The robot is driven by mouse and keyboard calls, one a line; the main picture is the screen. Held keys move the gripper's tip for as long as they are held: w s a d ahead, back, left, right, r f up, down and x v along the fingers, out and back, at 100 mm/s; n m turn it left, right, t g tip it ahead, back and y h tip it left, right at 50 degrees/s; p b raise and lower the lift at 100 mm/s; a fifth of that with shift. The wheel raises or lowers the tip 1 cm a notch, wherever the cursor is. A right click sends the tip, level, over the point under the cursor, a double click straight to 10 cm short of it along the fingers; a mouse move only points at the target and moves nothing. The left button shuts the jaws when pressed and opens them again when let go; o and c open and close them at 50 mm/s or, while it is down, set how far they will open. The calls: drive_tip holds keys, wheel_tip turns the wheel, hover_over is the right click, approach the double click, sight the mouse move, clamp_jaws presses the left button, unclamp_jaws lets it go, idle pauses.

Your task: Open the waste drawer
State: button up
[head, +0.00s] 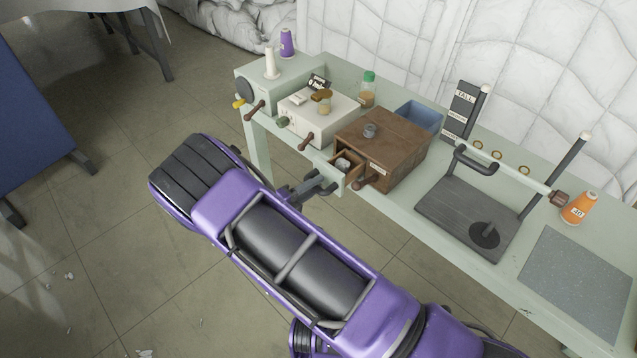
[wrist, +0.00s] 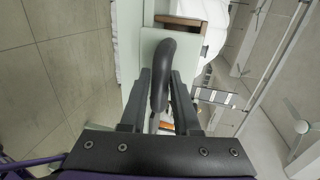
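The waste drawer (head: 355,165) is a small wooden drawer in the left side of a brown wooden box (head: 405,141). It stands partly out, with a grey item (head: 343,164) visible inside. Its pale green front (head: 325,170) carries a dark curved handle, which also shows in the wrist view (wrist: 166,52). My gripper (head: 308,190) is at this front, beyond the table's front edge. In the wrist view its two dark fingers (wrist: 160,85) lie on either side of the handle and appear to touch it. The exact contact is partly hidden in the head view.
The pale green table (head: 465,240) holds a white machine (head: 318,117), a blue bin (head: 418,116), a dark stand (head: 468,215), an orange spool (head: 579,208) and a grey mat (head: 575,285). Open floor lies left of the table.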

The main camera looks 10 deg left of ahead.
drive_tip(key=o, duration=0.3)
drive_tip(key=v, duration=1.7)
drive_tip(key=shift+s, duration=0.2)
drive_tip(key=shift+a+r, duration=0.1)
drive_tip(key=shift+r, duration=0.05)
